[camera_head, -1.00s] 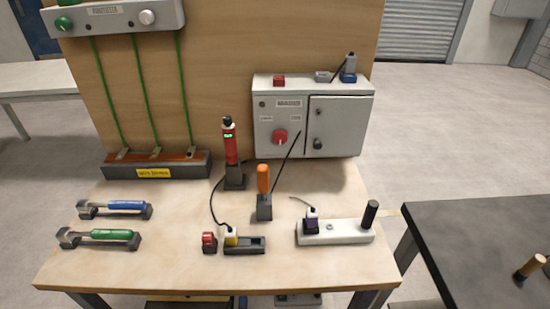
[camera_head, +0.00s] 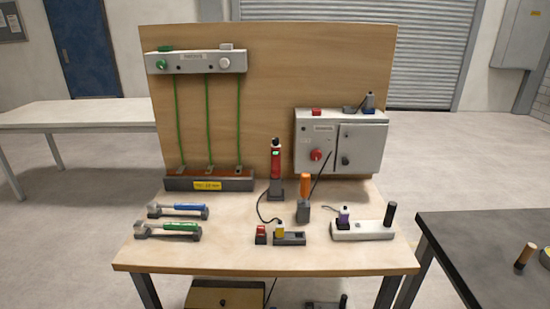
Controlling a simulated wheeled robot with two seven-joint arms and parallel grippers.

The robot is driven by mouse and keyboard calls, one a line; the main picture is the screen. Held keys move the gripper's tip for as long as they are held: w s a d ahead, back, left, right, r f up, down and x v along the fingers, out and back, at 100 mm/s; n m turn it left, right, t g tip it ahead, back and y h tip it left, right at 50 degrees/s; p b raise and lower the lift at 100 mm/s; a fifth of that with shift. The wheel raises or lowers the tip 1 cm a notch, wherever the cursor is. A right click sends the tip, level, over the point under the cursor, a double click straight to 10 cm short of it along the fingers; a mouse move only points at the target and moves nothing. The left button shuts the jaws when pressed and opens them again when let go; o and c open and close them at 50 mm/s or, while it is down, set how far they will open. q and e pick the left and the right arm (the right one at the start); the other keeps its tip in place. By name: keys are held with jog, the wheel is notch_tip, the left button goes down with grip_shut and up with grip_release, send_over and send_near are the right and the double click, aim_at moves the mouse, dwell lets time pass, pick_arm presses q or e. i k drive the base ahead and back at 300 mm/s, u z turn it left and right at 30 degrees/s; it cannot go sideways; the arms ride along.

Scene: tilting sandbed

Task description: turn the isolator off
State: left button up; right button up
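The isolator appears to be the red rotary knob (camera_head: 316,154) on the left part of a grey metal box (camera_head: 327,126). The box is fixed to the wooden backboard at the right, above the bench. Small markings sit beside the knob, but they are too small to read, so its on or off position cannot be told. The box's right half is a closed door with a dark round knob (camera_head: 346,160). Neither of my grippers is in view.
A wooden bench (camera_head: 240,260) holds a red tester (camera_head: 276,160), an orange-handled tool (camera_head: 305,190), blue-handled (camera_head: 180,211) and green-handled (camera_head: 170,230) tools and a white block (camera_head: 362,231). A grey panel (camera_head: 195,63) is at upper left. A dark table (camera_head: 490,240) stands right.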

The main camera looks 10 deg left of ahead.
aim_at(316, 155)
jog(key=u, duration=0.75)
jog(key=i, duration=0.45)
